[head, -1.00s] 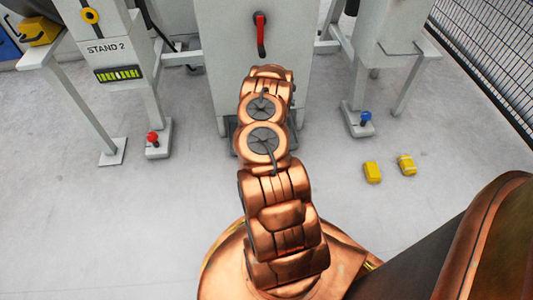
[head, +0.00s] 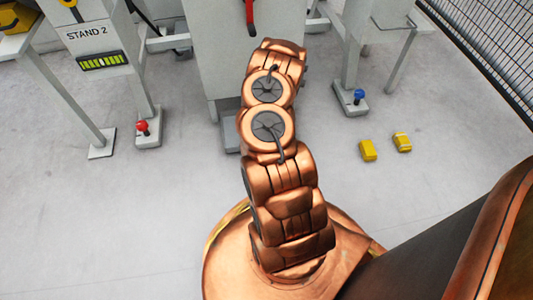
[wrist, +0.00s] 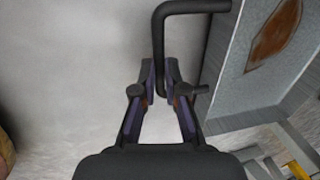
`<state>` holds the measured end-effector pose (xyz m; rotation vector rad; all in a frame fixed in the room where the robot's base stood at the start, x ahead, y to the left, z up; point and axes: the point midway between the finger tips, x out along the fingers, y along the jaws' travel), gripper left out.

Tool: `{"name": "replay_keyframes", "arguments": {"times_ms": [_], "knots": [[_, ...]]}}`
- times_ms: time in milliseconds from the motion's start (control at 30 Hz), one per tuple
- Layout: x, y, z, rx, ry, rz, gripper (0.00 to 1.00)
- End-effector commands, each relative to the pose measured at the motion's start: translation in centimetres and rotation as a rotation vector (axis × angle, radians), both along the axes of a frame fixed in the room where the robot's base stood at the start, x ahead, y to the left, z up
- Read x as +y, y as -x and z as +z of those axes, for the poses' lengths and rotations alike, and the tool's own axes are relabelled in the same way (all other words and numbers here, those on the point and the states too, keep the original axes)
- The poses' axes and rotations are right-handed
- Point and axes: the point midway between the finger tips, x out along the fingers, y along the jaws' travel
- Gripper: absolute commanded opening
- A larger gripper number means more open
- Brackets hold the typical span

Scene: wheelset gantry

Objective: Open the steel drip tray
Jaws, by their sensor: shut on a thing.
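The steel drip tray (wrist: 240,75) is a grey metal box with a brown rusty patch, at the right of the wrist view. Its black bar handle (wrist: 195,7) bends out to the left of it. My gripper (wrist: 160,72) is shut on the long leg of this handle, with one finger on each side. In the head view a grey part of the tray (head: 229,125) shows low under the cabinet, left of my arm. My arm hides the rest of the tray, the handle and my gripper there.
The pale cabinet (head: 222,50) with a red lever (head: 250,14) stands ahead. Stand feet carry a red knob (head: 142,127) and a blue knob (head: 359,96). Two yellow blocks (head: 368,150) (head: 402,142) lie on the floor at right. Mesh fencing (head: 490,60) borders the right.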

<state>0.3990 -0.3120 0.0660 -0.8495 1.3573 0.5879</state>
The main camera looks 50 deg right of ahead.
Motion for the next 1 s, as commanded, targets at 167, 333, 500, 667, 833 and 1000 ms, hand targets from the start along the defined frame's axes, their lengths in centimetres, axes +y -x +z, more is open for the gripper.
{"name": "replay_keyframes", "arguments": {"times_ms": [167, 333, 500, 667, 833, 1000], "knots": [[0.1, 0.2, -0.3, 0.004, -0.003, -0.002, 0.13], [0.1, 0.1, -0.2, 0.002, -0.002, -0.002, 0.31], [0.0, 0.1, -0.1, 0.001, 0.000, -0.001, 0.37], [0.0, 0.0, -0.1, 0.001, -0.001, -0.001, 0.37], [0.0, 0.0, 0.5, -0.001, 0.000, 0.000, 0.37], [0.1, 0.1, 2.1, -0.005, 0.000, -0.003, 0.37]]}}
